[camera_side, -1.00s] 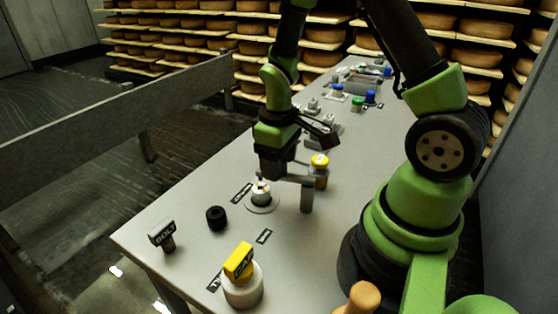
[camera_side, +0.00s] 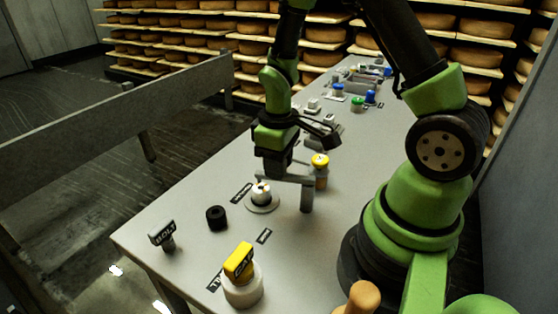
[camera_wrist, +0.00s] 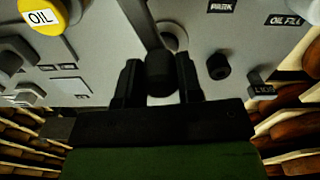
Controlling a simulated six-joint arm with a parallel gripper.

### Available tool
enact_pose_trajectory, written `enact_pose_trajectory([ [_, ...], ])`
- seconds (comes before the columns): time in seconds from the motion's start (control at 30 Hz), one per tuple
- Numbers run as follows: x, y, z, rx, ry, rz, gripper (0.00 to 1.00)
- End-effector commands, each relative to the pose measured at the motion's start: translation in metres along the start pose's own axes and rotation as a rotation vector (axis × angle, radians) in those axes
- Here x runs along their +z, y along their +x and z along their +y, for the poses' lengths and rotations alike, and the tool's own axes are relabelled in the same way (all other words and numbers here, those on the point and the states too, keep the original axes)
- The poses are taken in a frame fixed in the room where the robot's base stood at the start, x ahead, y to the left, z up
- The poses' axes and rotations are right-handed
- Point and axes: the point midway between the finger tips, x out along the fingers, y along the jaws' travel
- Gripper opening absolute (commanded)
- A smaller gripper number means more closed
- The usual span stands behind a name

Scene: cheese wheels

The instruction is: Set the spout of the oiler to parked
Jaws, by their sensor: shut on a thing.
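The oiler has a grey upright post (camera_side: 306,197) and a grey horizontal spout (camera_side: 294,179) reaching left from its top. The spout also shows in the wrist view as a grey bar (camera_wrist: 150,25). My gripper (camera_side: 273,172) is above the table at the spout's left end, shut on a dark round knob (camera_wrist: 161,68) there. A white round cup (camera_side: 262,194) on a flat disc stands just below and in front of that end. A "PARK" label (camera_wrist: 220,6) lies on the table; it appears to be the small label (camera_side: 264,236) in front of the cup.
A black cylinder (camera_side: 217,217), a "BOLT" handle (camera_side: 162,233) and a yellow-topped white container (camera_side: 243,288) stand nearer the front. A yellow-capped "OIL" bottle (camera_side: 320,168) stands behind the post. An "OIL FILL" label (camera_wrist: 285,20) lies flat. The table between cup and front label is bare.

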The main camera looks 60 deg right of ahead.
Motion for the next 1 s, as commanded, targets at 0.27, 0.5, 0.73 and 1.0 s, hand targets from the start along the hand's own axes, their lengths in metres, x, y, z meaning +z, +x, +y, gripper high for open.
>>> enact_pose_trajectory([
  [0.27,0.003,-0.001,-0.012,0.001,-0.207,0.001,0.00],
  [0.5,0.011,-0.001,-0.024,0.000,-0.435,0.001,0.00],
  [0.73,0.019,-0.001,-0.034,0.001,-0.654,0.002,0.00],
  [1.0,0.032,-0.001,-0.042,0.001,-0.901,0.001,0.00],
])
